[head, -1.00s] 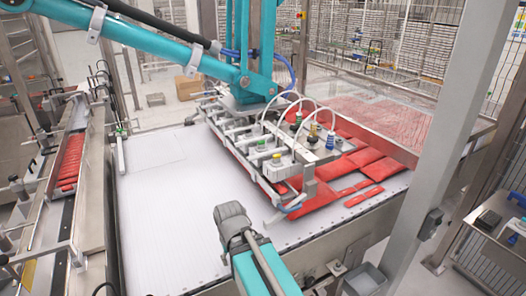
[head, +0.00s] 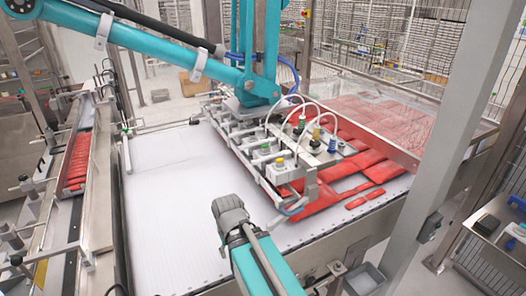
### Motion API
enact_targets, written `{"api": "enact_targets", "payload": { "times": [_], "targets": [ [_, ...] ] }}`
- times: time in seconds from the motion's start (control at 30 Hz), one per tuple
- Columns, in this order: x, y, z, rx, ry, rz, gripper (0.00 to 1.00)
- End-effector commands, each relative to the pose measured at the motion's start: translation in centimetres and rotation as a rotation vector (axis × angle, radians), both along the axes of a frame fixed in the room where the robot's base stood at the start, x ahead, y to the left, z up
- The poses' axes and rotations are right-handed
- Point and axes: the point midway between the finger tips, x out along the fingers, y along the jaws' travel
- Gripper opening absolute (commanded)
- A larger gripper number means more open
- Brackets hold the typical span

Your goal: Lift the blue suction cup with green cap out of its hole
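The vacuum head (head: 306,172) hangs over the white belt, with several small coloured cups on its top plate. A cup with a green top and dark body (head: 302,121) stands at the back. A yellow cup (head: 316,133) and a blue cup (head: 332,144) stand to its right. Another green-topped piece (head: 262,147) and a yellow-topped one (head: 279,163) sit at the front left. At this size I cannot tell which is the blue suction cup with green cap.
Thin white hoses (head: 300,98) arch over the cups. A teal picker arm (head: 180,52) stands above the head. A teal link with a grey end (head: 229,214) rises at bottom centre. Red packs (head: 364,159) lie at right; the white belt (head: 165,225) is bare at left.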

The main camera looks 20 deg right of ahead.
Motion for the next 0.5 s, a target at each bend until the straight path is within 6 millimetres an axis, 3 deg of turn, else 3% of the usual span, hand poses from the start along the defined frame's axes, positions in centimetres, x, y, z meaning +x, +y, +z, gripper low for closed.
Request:
{"api": "enact_targets", "payload": {
  "times": [0.03, 0.5],
  "targets": [
    [0.1, 0.0, 2.0, 0.000, -0.002, 0.000, 0.63],
    [0.9, 0.0, 11.3, 0.000, -0.021, 0.002, 0.63]
  ]
}}
